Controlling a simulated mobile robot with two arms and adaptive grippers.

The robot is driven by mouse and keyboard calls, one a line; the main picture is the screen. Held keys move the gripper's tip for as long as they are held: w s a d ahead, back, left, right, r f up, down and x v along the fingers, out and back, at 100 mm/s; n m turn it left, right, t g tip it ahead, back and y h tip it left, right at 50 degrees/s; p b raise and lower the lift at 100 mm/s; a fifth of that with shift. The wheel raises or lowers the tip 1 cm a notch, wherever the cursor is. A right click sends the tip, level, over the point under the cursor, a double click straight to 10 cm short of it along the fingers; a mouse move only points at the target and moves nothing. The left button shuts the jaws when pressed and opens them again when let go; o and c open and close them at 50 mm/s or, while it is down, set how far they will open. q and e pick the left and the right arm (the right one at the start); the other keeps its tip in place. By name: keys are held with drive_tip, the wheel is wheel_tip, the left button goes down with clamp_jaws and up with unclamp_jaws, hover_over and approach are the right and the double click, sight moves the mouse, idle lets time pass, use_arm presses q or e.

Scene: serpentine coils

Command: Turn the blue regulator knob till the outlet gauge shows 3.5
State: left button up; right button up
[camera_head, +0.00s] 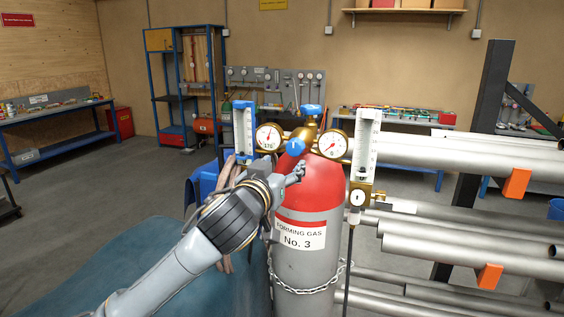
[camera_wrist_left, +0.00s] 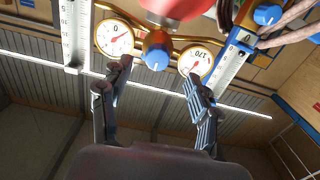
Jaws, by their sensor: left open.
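The blue regulator knob (camera_head: 295,148) sits on the front of the brass regulator, between two round gauges. In the left wrist view the knob (camera_wrist_left: 157,59) shows between and beyond my fingertips, with a white mark on its face. The right gauge (camera_head: 332,144) reads 0 and shows at the left in the wrist view (camera_wrist_left: 115,38). The other gauge (camera_head: 268,137) seems to read about 170 and is at the right in the wrist view (camera_wrist_left: 196,62). My left gripper (camera_head: 297,172) is open and empty, just below the knob, seemingly apart from it. My right gripper is out of view.
A chained grey gas cylinder (camera_head: 312,211) with a red top stands beneath the regulator. Flowmeter tubes (camera_head: 365,150) flank it. Another blue knob (camera_head: 312,109) tops the cylinder valve. Steel pipes (camera_head: 450,245) on a rack crowd the right. Open floor (camera_head: 90,205) lies at the left.

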sight(293, 149)
use_arm(q)
drive_tip(key=x, duration=0.6)
drive_tip(key=r+x, duration=0.1)
drive_tip(key=x, duration=0.2)
drive_tip(key=shift+p, duration=0.3)
